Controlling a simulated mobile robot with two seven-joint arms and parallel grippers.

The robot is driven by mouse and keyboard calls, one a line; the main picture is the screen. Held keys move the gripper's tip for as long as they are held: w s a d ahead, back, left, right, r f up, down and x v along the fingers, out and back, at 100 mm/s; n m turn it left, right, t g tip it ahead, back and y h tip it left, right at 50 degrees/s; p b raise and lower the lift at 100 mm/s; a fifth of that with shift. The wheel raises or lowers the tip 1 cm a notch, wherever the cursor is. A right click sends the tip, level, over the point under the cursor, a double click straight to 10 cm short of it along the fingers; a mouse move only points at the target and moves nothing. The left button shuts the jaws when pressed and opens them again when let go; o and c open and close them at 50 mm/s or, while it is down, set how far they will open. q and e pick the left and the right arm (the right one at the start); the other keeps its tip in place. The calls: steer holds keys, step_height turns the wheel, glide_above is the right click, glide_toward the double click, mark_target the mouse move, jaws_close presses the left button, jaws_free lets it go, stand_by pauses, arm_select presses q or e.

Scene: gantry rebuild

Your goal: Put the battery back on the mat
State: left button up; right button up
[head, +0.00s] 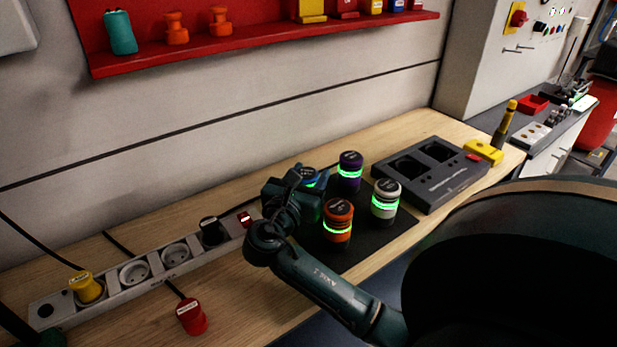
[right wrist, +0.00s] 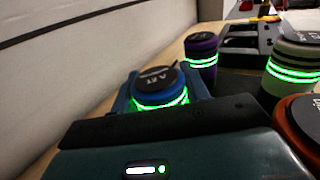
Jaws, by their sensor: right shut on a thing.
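A dark mat (head: 378,240) lies on the wooden bench. A purple battery (head: 350,172), a white battery (head: 385,199) and an orange battery (head: 338,220) stand upright on it, each with a green glowing band. My right gripper (head: 308,184) is at the mat's left-back part, shut on a blue battery (head: 310,174). In the right wrist view the blue battery (right wrist: 158,88) sits upright between the fingers, its green band lit. Its lower part is hidden, so I cannot tell whether it touches the mat.
A power strip (head: 152,262) with a yellow plug (head: 86,287) lies left of my right gripper. A red plug (head: 191,316) lies in front of it. A dark charger (head: 437,180) with two empty bays stands right of the mat, beside a yellow block (head: 483,152).

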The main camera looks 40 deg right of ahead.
stand_by(0.3)
steer(key=o, duration=1.3)
steer(key=shift+f, duration=0.1)
steer(key=v, duration=1.2)
steer(key=shift+b, duration=0.35)
